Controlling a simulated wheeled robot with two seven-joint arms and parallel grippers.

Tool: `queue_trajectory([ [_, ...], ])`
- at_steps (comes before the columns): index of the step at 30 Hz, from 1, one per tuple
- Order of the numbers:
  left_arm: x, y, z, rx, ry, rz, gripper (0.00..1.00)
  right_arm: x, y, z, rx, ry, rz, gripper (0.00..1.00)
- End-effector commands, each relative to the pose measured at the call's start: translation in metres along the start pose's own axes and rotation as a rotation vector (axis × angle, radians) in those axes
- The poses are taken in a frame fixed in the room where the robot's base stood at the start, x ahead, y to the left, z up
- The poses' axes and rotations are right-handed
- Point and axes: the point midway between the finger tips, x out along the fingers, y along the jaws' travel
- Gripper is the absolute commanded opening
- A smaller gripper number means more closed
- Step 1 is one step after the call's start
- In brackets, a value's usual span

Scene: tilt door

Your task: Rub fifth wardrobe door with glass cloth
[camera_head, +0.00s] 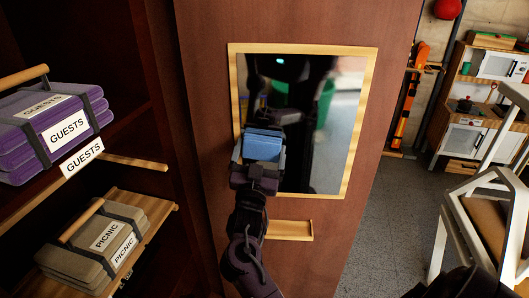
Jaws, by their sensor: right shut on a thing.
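A reddish-brown wardrobe door (205,62) stands in the middle of the head view, with a mirror (335,130) in a light wooden frame on it. My right gripper (262,150) is shut on a folded blue glass cloth (264,143) in front of the lower left part of the mirror. The cloth overlaps the mirror's left frame edge; whether it touches the glass I cannot tell. The mirror shows a dark reflection of me. A small wooden ledge (290,230) is below the mirror. My left gripper is not in view.
Left of the door, open shelves hold a purple "GUESTS" bundle (40,130) and a grey "PICNIC" bundle (95,245). On the right are a chair (470,215), a toy kitchen (480,110) and bare grey floor (395,200).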

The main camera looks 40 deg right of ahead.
Motion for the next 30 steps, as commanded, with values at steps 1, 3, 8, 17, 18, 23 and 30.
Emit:
queue_trajectory([
  [1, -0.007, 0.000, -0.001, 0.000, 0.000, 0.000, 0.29, 0.003, -0.001, -0.009, 0.003, 0.004, 0.002, 0.72],
  [3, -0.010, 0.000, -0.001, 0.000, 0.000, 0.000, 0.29, 0.005, -0.001, -0.013, 0.003, 0.005, 0.003, 0.72],
  [8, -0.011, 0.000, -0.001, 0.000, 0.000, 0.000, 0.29, 0.004, 0.003, -0.014, 0.002, 0.006, 0.004, 0.72],
  [17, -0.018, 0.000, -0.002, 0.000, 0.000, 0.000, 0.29, 0.004, 0.026, -0.017, 0.000, 0.004, 0.003, 0.72],
  [18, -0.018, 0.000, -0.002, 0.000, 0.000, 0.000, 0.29, 0.004, 0.029, -0.017, 0.001, 0.004, 0.004, 0.72],
  [23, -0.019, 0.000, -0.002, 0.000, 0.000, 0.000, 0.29, 0.004, 0.035, -0.017, 0.002, 0.005, 0.004, 0.72],
  [30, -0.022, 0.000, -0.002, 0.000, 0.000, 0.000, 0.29, 0.005, 0.048, -0.019, 0.001, 0.006, 0.003, 0.72],
])
